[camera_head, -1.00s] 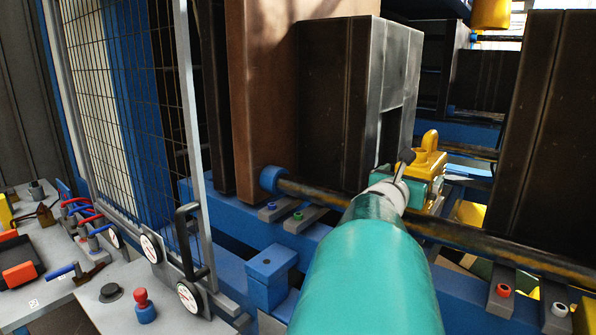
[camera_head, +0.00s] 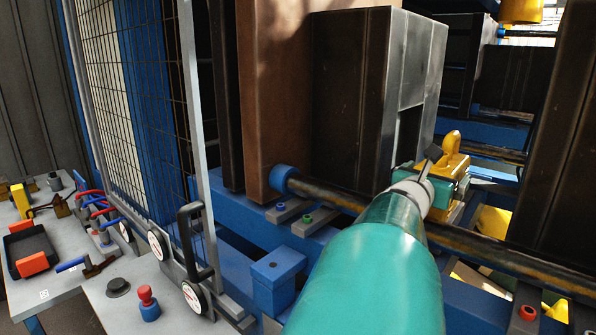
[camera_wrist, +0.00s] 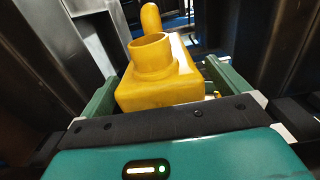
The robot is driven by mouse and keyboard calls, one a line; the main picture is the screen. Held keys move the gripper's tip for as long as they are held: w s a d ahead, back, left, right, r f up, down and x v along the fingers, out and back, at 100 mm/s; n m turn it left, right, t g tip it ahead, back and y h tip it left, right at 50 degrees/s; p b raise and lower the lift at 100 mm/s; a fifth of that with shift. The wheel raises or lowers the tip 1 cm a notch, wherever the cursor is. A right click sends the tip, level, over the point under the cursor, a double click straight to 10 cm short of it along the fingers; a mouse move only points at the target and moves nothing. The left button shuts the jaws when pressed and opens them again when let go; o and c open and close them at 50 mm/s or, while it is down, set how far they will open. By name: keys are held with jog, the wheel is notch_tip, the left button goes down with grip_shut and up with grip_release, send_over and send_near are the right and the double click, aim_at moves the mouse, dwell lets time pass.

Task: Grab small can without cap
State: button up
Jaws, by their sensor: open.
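A small yellow can (camera_head: 455,160) with an open, uncapped neck is at the far end of my arm in the head view. In the wrist view the yellow can (camera_wrist: 160,86) stands between the two green fingers of my gripper (camera_wrist: 158,88). Its round mouth faces up and its handle rises behind it. The fingers are open, one on each side of the can; the left finger is close to it and a gap shows on the right. The lower part of the can is hidden behind my gripper's body.
A dark pipe (camera_head: 330,197) crosses near my arm. A tall dark metal block (camera_head: 350,105) stands left of the can and another dark column (camera_head: 560,150) on the right. A grey workbench (camera_head: 75,285) with gauges and tools is at the left, beside a wire mesh (camera_head: 135,110).

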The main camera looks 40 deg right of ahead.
jog(key=shift+d+f, duration=0.15)
jog(key=shift+d, duration=0.25)
jog(key=shift+w+d+f, duration=0.15)
jog(key=shift+w+d, duration=0.05)
jog(key=shift+d, duration=0.05)
jog(key=shift+c, duration=0.7)
jog(key=shift+s+a, duration=0.1)
jog(key=shift+a, duration=0.1)
jog(key=c, duration=0.7)
jog(key=shift+d, duration=0.1)
jog(key=shift+c, duration=0.6)
